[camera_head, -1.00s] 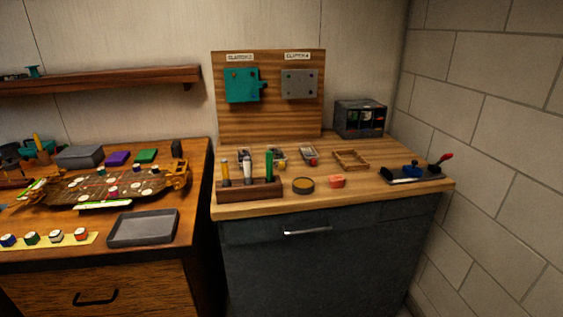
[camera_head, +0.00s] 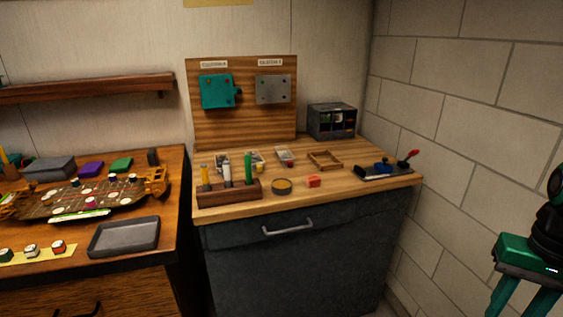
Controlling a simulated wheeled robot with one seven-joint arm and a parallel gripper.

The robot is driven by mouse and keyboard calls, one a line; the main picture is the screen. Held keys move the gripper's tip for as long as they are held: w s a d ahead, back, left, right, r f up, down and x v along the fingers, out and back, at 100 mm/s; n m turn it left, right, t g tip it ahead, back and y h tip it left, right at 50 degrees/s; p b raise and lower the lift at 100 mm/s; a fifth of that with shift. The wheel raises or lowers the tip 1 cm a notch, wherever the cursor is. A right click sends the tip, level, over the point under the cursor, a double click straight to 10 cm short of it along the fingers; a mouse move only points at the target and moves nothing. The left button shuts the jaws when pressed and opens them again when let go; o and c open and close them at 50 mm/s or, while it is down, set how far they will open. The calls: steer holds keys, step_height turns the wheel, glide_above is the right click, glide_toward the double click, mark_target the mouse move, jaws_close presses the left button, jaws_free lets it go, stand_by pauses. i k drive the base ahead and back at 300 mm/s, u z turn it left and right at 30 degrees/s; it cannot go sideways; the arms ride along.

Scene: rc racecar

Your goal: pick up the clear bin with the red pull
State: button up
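Several small clear bins stand in a row at the back of the right bench. The rightmost bin (camera_head: 285,157) shows some red, but it is too small to tell whether that is a pull or its contents. The middle bin (camera_head: 256,162) and the left bin (camera_head: 222,163) are partly hidden behind upright tools. My gripper (camera_head: 522,302) is at the lower right, in front of the block wall and well away from the bins. Its two green fingers are apart with nothing visible between them; the tips are cut off by the frame's bottom edge.
A tool rack (camera_head: 230,194), a round tin (camera_head: 281,186), a red block (camera_head: 313,181) and a wooden frame (camera_head: 325,160) share the bench. A dark drawer cabinet (camera_head: 332,121) stands behind. The block wall closes the right side.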

mark_target(286, 157)
steer(key=i, duration=1.65)
steer(key=z, duration=0.05)
